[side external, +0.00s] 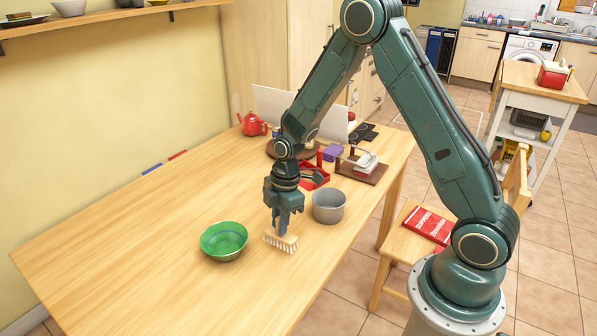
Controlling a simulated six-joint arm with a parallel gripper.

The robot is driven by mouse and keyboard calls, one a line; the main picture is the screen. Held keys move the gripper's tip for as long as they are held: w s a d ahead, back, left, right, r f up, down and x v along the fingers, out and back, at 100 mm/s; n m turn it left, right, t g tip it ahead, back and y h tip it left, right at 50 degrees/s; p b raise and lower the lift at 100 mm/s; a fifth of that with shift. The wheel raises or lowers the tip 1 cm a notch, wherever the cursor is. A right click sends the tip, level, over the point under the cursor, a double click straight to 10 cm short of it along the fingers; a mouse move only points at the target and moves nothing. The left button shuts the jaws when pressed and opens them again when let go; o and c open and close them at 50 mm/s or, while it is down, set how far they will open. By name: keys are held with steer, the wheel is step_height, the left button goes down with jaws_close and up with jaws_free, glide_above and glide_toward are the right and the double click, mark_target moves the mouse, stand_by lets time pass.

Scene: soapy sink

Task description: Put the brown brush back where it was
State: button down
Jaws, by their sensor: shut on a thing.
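The brush (289,241) has a pale tan block and light bristles that point down. My gripper (282,229) points down and is shut on the top of the brush. The brush is at or just above the wooden table, and I cannot tell whether the bristles touch it. A green bowl (223,240) stands to the left of the brush, apart from it. A grey pot (328,206) stands to its right and a little farther back.
A red teapot (252,124) is at the far end. The table's left and front parts (130,250) are clear. A chair (408,237) stands beside the table's right edge.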

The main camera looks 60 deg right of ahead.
steer(key=shift+f, duration=1.9)
steer(key=shift+f, duration=0.15)
steer(key=c, duration=1.3)
jaws_free()
steer(key=shift+r, duration=0.2)
steer(key=r, duration=0.4)
steer(key=d+r, duration=0.1)
steer(key=r, duration=0.6)
steer(key=shift+s+d+r, duration=0.3)
steer(key=shift+s+r, duration=0.05)
steer(key=shift+r, duration=0.05)
